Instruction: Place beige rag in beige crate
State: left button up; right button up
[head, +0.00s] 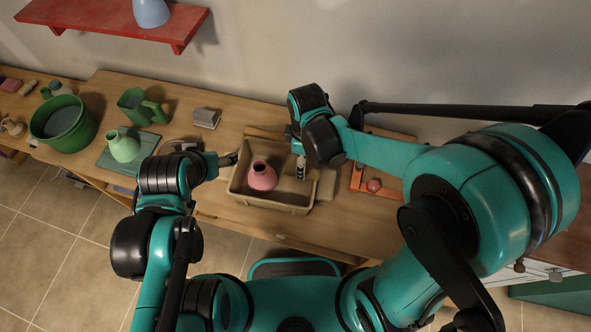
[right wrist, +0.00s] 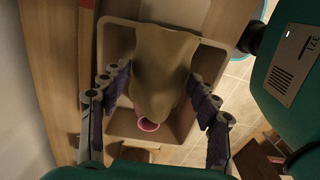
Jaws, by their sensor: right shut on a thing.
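The beige crate (head: 268,204) stands on the wooden workbench, with a pink vase (head: 262,176) upright inside it. The crate's rim also shows in the right wrist view (right wrist: 120,28). My right gripper (head: 300,172) is over the right part of the crate. In the right wrist view, the beige rag (right wrist: 162,68) hangs in folds between the fingers of my right gripper (right wrist: 158,110), over the crate, and partly covers the vase (right wrist: 149,124). My left gripper (head: 234,158) is beside the crate's left side; its finger opening is too small to tell.
Left on the bench are a green tub (head: 64,122), a green pitcher (head: 140,106), a light green vase (head: 124,146) and a grey block (head: 206,118). An orange-red frame with a round red object (head: 374,185) lies right of the crate. A red shelf (head: 130,22) hangs above.

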jog(key=shift+a+f, duration=0.6)
jog(key=shift+a, duration=0.3)
jog(key=shift+s+f, duration=0.1)
jog(key=shift+f, duration=0.25)
notch_tip(320, 180, down, 3)
jog(key=shift+f+b, duration=0.15)
jog(key=shift+b, duration=0.45)
jog(key=shift+f+b, duration=0.6)
jog(key=shift+b, duration=0.05)
